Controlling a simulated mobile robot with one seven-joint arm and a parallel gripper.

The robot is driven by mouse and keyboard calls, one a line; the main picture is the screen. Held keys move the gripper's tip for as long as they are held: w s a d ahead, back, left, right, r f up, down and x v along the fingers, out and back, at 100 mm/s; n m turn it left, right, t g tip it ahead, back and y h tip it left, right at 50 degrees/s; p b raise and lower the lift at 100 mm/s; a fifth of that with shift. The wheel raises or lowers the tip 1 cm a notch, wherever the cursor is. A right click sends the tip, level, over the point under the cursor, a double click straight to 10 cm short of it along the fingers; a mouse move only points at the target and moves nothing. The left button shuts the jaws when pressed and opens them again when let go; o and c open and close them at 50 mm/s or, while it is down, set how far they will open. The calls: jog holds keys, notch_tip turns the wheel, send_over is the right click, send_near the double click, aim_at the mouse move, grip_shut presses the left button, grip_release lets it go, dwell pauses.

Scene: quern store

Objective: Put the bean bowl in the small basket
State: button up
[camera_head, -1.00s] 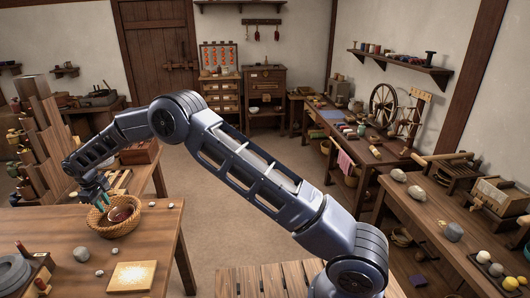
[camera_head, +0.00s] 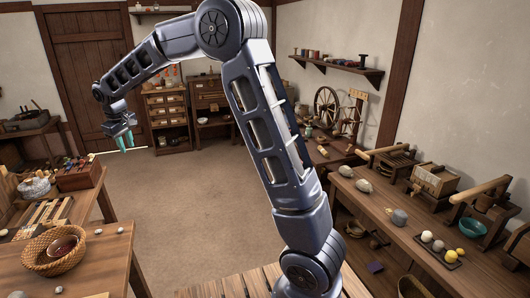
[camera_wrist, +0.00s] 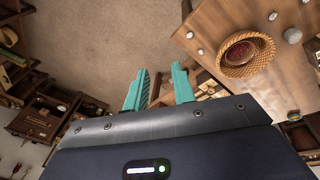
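A round woven basket (camera_head: 36,243) stands on the wooden table at the lower left. A reddish-brown bowl (camera_head: 63,247), which looks like the bean bowl, sits inside it. In the wrist view the basket (camera_wrist: 232,70) is at the upper right, and the bowl (camera_wrist: 238,50) inside shows dark red contents. My gripper (camera_head: 124,142) is up and away from the basket, beyond the table and over the open floor. In the wrist view its two teal fingers (camera_wrist: 159,88) are apart with nothing between them.
Several small pale stones (camera_head: 98,231) lie on the table around the basket. A patterned pot (camera_head: 34,188) and a wooden box (camera_head: 80,175) stand behind. The right bench holds a teal bowl (camera_head: 472,228) and a dark tray (camera_head: 437,248) of balls. The middle floor is clear.

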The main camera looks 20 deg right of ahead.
jog(key=s+d+r+m, duration=0.2)
jog(key=s+d+r, duration=0.15)
jog(key=d, duration=0.65)
jog(key=s+d+r+m+t, duration=0.1)
jog(key=s+d+r, duration=0.25)
jog(key=d, duration=0.65)
jog(key=s+d+r+m, duration=0.2)
jog(key=s+d, duration=0.2)
jog(key=d, duration=0.6)
jog(key=s+d+f+m, duration=0.2)
jog(key=s+d, duration=0.6)
jog(key=s, duration=0.2)
jog(key=s+d+f+m+t, duration=0.1)
jog(key=s+d+f+m, duration=0.2)
jog(key=s+d, duration=0.5)
jog(key=s, duration=0.3)
jog(key=shift+f, duration=0.15)
